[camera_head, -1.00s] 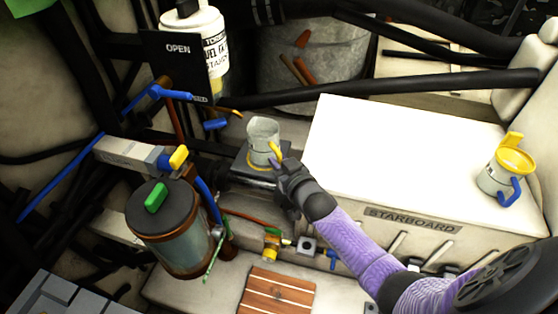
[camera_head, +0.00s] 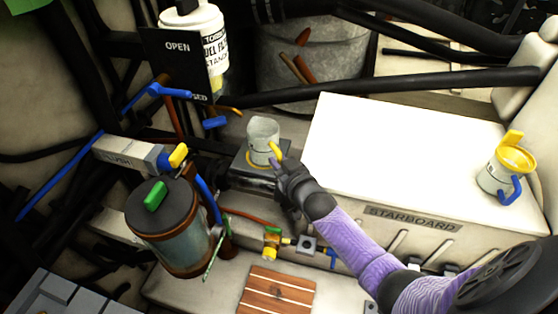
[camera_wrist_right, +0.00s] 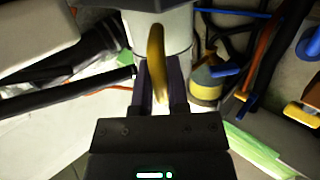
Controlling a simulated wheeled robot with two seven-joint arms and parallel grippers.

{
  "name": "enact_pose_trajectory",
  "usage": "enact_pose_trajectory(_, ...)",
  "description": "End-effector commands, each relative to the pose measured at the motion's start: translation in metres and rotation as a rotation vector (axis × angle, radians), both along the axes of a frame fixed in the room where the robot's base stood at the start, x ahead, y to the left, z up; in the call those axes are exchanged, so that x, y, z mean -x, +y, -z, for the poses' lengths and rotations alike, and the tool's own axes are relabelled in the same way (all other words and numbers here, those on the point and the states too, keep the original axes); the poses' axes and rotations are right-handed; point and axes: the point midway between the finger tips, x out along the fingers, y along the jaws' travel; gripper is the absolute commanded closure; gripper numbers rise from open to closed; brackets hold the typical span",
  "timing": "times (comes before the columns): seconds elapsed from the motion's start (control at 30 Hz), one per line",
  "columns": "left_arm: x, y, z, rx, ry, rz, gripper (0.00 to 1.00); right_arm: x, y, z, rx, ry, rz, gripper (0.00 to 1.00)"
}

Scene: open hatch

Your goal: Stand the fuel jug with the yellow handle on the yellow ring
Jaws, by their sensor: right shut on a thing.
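The fuel jug with the yellow handle (camera_head: 263,137) is a clear, pale, open-topped jug, close to upright. A thin yellow band, which looks like the yellow ring (camera_head: 255,163), shows at its base on a dark block; I cannot tell whether the jug touches it. My right gripper (camera_head: 278,163) is at the jug's front right, shut on the yellow handle. In the right wrist view, the yellow handle (camera_wrist_right: 156,62) lies between the two fingers of my right gripper (camera_wrist_right: 158,80), with the pale jug (camera_wrist_right: 155,28) behind. My left gripper is not in view.
A second jug with a blue handle and yellow top (camera_head: 504,170) stands on the white box top (camera_head: 400,145) at right. A cylinder with a green knob (camera_head: 168,225) stands front left. A white bottle (camera_head: 206,40) and grey bucket (camera_head: 300,60) are behind. Black pipes cross the back.

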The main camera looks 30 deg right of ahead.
Motion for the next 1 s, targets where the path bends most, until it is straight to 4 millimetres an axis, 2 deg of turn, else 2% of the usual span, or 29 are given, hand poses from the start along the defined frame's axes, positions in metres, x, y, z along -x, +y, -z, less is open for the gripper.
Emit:
enact_pose_trajectory(0.6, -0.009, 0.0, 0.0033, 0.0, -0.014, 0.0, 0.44, -0.0001, 0.0, 0.002, 0.0, -0.001, 0.0, 1.0)
enact_pose_trajectory(0.63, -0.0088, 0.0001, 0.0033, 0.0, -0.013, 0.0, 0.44, -0.0001, 0.0, 0.002, 0.0, -0.001, 0.0, 0.79)
enact_pose_trajectory(0.8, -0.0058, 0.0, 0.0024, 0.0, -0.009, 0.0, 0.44, -0.0001, 0.0001, 0.0018, 0.0, 0.0, 0.0, 0.43)
enact_pose_trajectory(0.83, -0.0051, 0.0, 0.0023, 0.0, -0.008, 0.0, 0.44, -0.0001, 0.0, 0.0018, 0.0, 0.0, 0.0, 0.4)
enact_pose_trajectory(1.0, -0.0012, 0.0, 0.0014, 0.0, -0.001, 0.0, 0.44, 0.0, 0.0, 0.0021, 0.0, 0.001, 0.0, 0.38)
